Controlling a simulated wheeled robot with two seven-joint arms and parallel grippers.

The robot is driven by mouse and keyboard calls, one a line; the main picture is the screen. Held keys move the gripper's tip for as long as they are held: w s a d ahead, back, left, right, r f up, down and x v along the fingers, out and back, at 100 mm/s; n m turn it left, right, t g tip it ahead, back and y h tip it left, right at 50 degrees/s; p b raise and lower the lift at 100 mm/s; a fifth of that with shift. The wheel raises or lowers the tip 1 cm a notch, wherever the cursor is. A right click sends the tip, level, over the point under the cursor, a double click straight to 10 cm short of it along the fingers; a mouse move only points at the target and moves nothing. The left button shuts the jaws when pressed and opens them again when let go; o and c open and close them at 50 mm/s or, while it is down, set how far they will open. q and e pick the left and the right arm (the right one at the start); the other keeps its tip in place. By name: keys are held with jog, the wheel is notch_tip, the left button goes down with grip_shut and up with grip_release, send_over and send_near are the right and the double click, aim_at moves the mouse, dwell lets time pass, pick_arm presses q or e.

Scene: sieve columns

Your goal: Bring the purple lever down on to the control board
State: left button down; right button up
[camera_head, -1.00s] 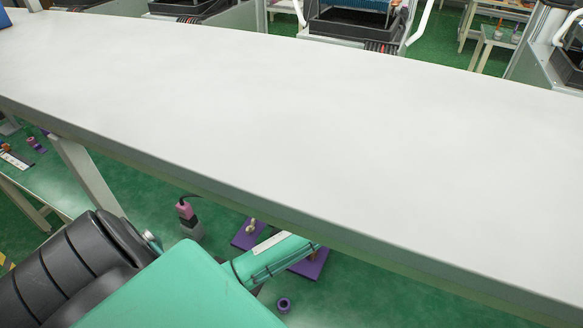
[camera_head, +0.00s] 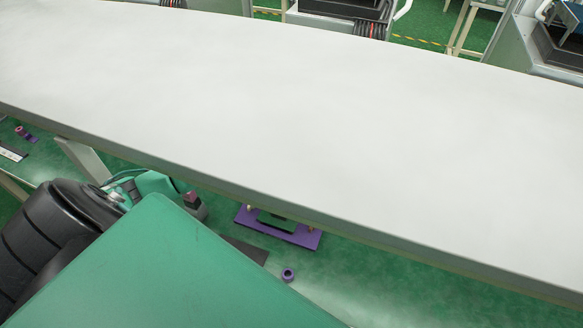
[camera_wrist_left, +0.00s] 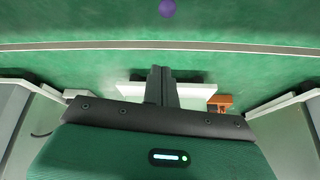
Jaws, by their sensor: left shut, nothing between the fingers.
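A purple plate (camera_head: 300,236) with a dark green board (camera_head: 277,220) on it lies below the white tabletop in the head view, partly hidden by its edge. I cannot tell whether this is the control board. No purple lever can be made out for sure. A round purple thing (camera_wrist_left: 167,8) shows at the top of the left wrist view, apart from my fingers. My left gripper (camera_wrist_left: 161,70) is shut and empty. In the head view my left arm comes in at lower left, and its gripper cannot be made out. My right gripper is not in view.
A small purple ring (camera_head: 288,274) lies near the purple plate. An orange-brown thing (camera_wrist_left: 220,103) stands beyond my fingers in the left wrist view.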

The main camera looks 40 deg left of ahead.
pick_arm(q)
jog(key=shift+f, duration=0.1)
dwell(0.3)
jog(key=p+x, duration=0.2)
jog(key=x, duration=0.8)
jog(key=s+p, duration=0.1)
jog(key=s, duration=0.1)
jog(key=s+p, duration=0.1)
jog(key=s, duration=0.1)
jog(key=shift+d+f, duration=0.15)
jog(key=shift+f, duration=0.05)
